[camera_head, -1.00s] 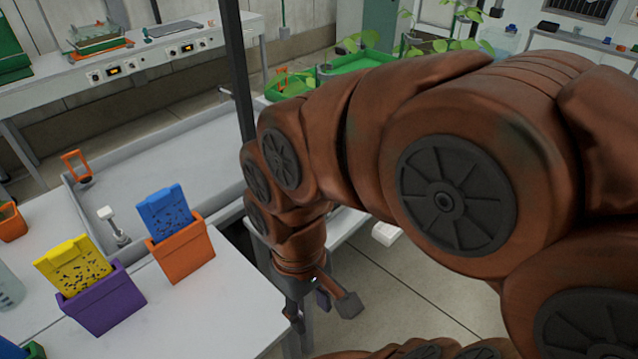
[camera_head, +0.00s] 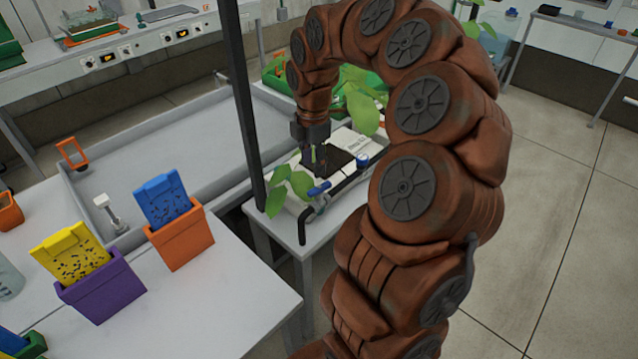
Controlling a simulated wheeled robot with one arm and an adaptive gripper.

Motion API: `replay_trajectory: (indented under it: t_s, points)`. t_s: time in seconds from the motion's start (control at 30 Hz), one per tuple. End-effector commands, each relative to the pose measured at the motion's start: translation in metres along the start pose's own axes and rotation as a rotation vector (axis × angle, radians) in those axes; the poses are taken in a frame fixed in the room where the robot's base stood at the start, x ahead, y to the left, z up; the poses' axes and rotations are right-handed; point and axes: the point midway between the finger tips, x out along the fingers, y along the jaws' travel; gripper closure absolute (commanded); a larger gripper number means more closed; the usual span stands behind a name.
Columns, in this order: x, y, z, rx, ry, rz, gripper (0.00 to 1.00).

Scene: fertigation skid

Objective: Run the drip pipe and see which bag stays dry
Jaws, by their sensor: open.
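A small grey table at the centre holds a pale grow bag (camera_head: 355,146) with a dark opening. A black pipe (camera_head: 343,186) runs along its near side and bends down at its left end. A blue handle (camera_head: 319,187) sits on the pipe near that bend, and a round blue part (camera_head: 362,160) sits at its other end. Leafy plants stand around the bag. My gripper (camera_head: 315,158) points down over the dark opening, open, with nothing clearly between its fingers. Whether it touches the bag or a stem cannot be told. My arm hides the table's right side.
On the near-left bench, an orange holder (camera_head: 181,243) has a blue card, and a purple holder (camera_head: 104,290) has a yellow card. A dark upright post (camera_head: 241,100) stands just left of the bag table. A wide grey tray (camera_head: 160,160) lies behind. Floor at right is clear.

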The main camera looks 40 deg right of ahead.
Motion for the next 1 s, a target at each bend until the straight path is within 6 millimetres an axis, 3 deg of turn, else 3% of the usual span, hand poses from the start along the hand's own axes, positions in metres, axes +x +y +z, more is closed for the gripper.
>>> replay_trajectory:
  t_s: [0.1, 0.2, 0.7, 1.0]
  points:
    - [0.007, 0.006, 0.018, -0.038, -0.005, 0.001, 0.56]
    - [0.011, 0.007, 0.023, -0.053, -0.006, -0.002, 0.56]
    - [0.072, 0.006, 0.023, -0.056, -0.006, -0.004, 0.56]
    - [0.087, 0.006, 0.024, -0.055, -0.007, -0.003, 0.56]
